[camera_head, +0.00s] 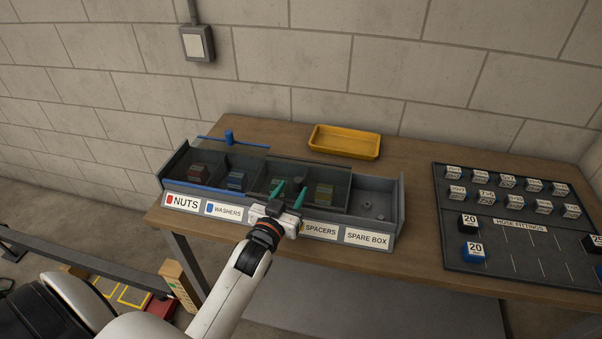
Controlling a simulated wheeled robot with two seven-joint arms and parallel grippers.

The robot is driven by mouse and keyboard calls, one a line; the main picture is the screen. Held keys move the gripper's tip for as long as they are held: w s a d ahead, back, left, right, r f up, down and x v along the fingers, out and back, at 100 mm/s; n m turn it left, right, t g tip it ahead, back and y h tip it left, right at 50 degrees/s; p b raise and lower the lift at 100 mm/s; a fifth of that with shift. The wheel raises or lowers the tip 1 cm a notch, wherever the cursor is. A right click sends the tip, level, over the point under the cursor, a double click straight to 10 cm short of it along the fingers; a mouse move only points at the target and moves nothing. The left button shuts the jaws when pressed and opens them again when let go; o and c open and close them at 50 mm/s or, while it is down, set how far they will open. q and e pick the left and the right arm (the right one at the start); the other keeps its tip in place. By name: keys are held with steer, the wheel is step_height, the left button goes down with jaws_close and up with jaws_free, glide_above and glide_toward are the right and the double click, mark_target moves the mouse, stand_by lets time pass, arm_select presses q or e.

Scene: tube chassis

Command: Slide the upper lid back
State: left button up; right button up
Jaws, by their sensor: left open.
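A long grey compartment box (401,205) stands on the workbench with labels on its front: nuts, washers, one hidden behind my gripper, spacers and spare box. Dark see-through lid panels (325,172) cover the left and middle compartments, so small parts show dimly beneath. A blue strip with a blue knob (228,137) lies along the box's back left. A second blue strip (205,187) runs along the front left. My left gripper (289,194) is open, its green fingertips above the middle compartments. Contact with the lid cannot be told. My right gripper is out of view.
The spare box compartment (372,205) at the right end is uncovered, with small parts inside. A yellow tray (344,142) lies behind the box. A dark hose fittings board (480,208) with labelled blocks lies right. A block wall stands behind the wooden bench (416,155).

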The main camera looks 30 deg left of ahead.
mark_target(302, 176)
arm_select(q)
steer(key=w, duration=0.6)
steer(key=shift+w+a+p, duration=0.35)
steer(key=shift+a+p, duration=0.05)
jaws_close()
